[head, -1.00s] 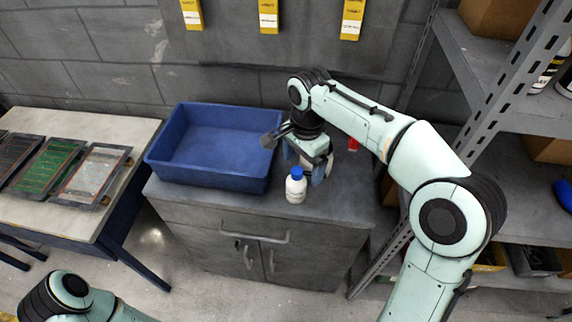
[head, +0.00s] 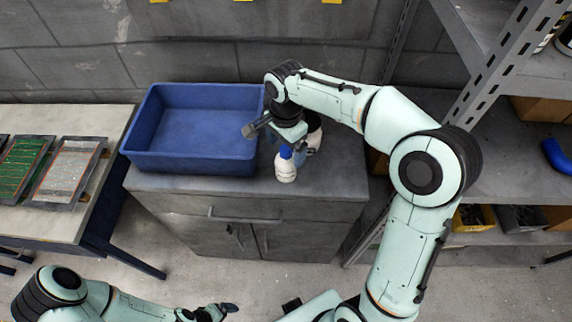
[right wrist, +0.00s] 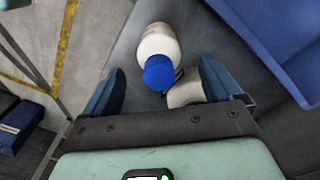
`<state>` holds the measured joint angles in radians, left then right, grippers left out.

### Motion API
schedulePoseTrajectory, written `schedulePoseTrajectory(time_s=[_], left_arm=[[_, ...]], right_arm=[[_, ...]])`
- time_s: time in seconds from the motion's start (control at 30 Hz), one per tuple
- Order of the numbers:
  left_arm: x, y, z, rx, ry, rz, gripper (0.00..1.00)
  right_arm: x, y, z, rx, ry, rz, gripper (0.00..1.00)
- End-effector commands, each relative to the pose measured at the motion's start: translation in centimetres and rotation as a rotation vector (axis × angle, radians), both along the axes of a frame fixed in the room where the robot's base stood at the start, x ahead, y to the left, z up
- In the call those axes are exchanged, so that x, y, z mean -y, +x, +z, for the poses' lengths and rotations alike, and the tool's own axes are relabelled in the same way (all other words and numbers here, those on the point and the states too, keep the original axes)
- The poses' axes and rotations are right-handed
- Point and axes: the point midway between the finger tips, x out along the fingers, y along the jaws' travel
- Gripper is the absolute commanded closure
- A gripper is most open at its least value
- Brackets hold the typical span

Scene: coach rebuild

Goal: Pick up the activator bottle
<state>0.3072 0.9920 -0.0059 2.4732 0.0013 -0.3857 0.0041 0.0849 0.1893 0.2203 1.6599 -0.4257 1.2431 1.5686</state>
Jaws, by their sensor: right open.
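A white bottle with a blue cap (head: 286,171) stands upright on the grey cabinet top, near its front edge. It also shows in the right wrist view (right wrist: 159,47), its cap toward my right gripper. I cannot read a label on it. My right gripper (right wrist: 158,84) is open. Its two blue fingers lie on either side of the cap's line, with the bottle body just beyond the tips and no clear contact. A pale object (right wrist: 187,94) shows between the fingers near the right one; I cannot tell what it is. My left gripper (head: 213,312) is at the bottom edge, partly cut off.
A blue bin (head: 190,165) stands left of the bottle on the cabinet (head: 160,182). A white bench (head: 100,120) with framed panels is at the left. A metal shelf rack (head: 490,60) stands close on the right. Something pale behind my right gripper is mostly hidden.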

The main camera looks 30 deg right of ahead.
Motion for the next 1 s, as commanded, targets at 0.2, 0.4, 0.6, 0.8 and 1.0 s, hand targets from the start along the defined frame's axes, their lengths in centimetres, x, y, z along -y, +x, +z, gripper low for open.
schedulePoseTrajectory(time_s=[0.2,0.4,0.6,0.8,1.0], left_arm=[[0.0,-0.2,-0.3,-0.002,0.0,0.0,0.08],[0.0,-0.2,-0.3,-0.002,0.0,0.0,0.08],[0.0,-0.2,-0.3,-0.002,0.0,0.0,0.08],[0.0,-0.2,-0.3,-0.002,0.0,0.0,0.08],[0.0,-0.2,-0.3,-0.002,0.0,0.0,0.08]], right_arm=[[0.0,-0.2,-3.3,-0.004,-0.001,0.0,0.08],[0.0,-0.2,-3.9,-0.001,0.0,0.0,0.08],[0.0,-0.2,-3.8,-0.001,0.0,0.0,0.37],[0.0,-0.1,-3.8,0.0,0.0,0.0,0.78],[0.0,-0.1,-3.7,0.001,-0.001,0.0,0.78]])
